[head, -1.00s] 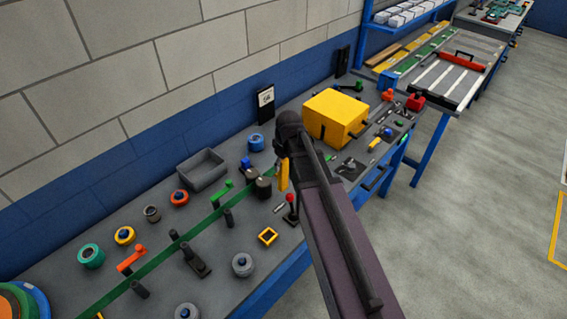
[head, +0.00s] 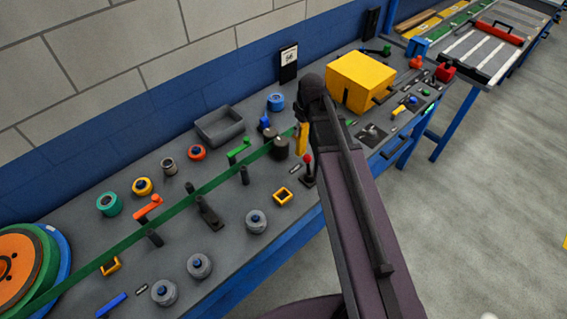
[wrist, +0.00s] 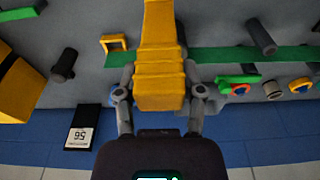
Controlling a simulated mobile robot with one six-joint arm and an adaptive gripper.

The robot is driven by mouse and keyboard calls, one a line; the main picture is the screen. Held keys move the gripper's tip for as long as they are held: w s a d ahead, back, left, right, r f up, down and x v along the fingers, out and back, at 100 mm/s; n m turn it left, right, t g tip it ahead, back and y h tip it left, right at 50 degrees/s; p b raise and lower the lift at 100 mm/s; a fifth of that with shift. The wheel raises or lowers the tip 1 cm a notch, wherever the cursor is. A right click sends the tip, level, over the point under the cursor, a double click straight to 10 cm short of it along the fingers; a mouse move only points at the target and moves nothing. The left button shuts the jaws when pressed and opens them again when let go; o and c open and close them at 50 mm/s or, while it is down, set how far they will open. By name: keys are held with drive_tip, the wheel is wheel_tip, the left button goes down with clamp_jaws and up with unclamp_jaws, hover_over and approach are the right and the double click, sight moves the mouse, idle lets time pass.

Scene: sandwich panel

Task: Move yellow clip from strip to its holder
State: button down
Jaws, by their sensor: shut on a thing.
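The yellow clip (wrist: 159,62) is between the two fingers of my gripper (wrist: 160,88), which is shut on it. In the head view the clip (head: 301,139) shows at the left edge of my arm, which hides most of the gripper. The green strip (head: 200,191) runs diagonally along the bench, and its far end is by the clip. In the wrist view the strip (wrist: 225,55) passes behind the clip; I cannot tell whether they touch. A small square yellow frame (head: 283,197) lies on the bench; I cannot tell whether it is the holder.
A dark cylinder (head: 280,149) and a red-knobbed lever (head: 307,170) stand close to the clip. A yellow box (head: 361,81) is to the right. A grey tray (head: 219,126) lies left. A large orange and green reel (head: 25,262) is at the near left.

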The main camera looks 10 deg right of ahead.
drive_tip(key=shift+f+b, duration=0.3)
drive_tip(key=shift+f, duration=0.3)
drive_tip(key=shift+d, duration=0.1)
